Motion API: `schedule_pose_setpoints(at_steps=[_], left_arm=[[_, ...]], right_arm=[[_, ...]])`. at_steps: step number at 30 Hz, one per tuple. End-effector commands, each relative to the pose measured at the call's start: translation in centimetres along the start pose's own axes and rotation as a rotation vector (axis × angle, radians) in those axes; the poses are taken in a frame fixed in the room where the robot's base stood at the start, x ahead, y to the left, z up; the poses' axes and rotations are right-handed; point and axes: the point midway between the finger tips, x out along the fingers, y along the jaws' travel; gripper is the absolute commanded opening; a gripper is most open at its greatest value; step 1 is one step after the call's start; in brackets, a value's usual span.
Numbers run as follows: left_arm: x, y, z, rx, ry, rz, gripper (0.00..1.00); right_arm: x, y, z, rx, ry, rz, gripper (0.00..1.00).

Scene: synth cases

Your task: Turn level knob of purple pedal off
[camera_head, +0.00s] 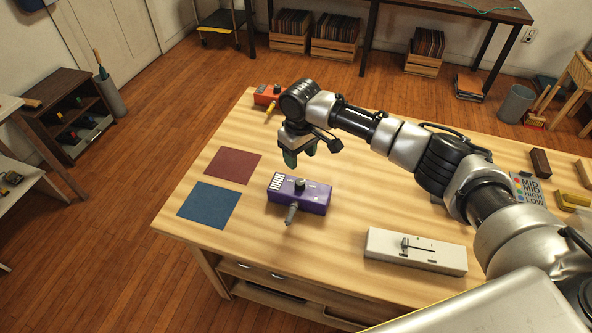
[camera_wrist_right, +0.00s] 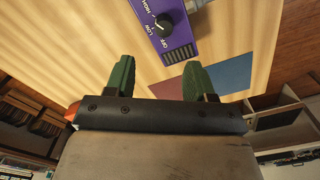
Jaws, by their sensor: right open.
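The purple pedal (camera_head: 313,197) lies on the wooden table, with a black level knob (camera_head: 299,184) on top and a grey plug (camera_head: 291,214) at its near side. In the right wrist view, the purple pedal (camera_wrist_right: 181,40) is at the top, partly cut off. Its knob (camera_wrist_right: 164,23) has OFF, LOW and HIGH labels around it; I cannot tell exactly where its pointer stands. My right gripper (camera_head: 300,155) is above the table just behind the pedal, apart from it. Its green fingers (camera_wrist_right: 158,75) are open and empty. My left gripper is not in view.
A dark red square (camera_head: 233,165) and a blue square (camera_head: 209,205) lie left of the pedal. An orange pedal (camera_head: 266,94) is at the far edge. A white slider box (camera_head: 416,251) is at front right. A labelled sign (camera_head: 528,188) and blocks (camera_head: 541,163) are at right.

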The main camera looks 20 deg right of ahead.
Motion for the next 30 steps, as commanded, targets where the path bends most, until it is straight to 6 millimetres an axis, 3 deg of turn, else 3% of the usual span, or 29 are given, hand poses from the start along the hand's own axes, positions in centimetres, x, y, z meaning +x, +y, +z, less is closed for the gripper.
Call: schedule_pose_setpoints(at_steps=[6, 9, 11, 19, 28, 30], left_arm=[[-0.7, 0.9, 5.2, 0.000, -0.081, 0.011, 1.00], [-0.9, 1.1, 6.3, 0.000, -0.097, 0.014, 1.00], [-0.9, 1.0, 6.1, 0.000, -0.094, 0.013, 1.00], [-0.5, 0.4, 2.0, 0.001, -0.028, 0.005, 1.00], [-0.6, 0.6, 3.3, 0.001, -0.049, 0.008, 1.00], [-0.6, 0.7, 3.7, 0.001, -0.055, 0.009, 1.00]], right_arm=[[4.0, -0.1, 0.1, -0.001, -0.004, -0.001, 0.54], [5.9, -0.1, 0.1, -0.001, -0.003, -0.001, 0.54], [7.0, -0.1, 0.1, -0.001, -0.002, -0.001, 0.54], [9.7, -0.1, 0.0, -0.002, 0.000, 0.000, 0.54], [9.9, -0.1, 0.0, -0.003, 0.001, -0.001, 0.54], [9.9, -0.1, 0.0, -0.003, 0.001, -0.001, 0.45]])
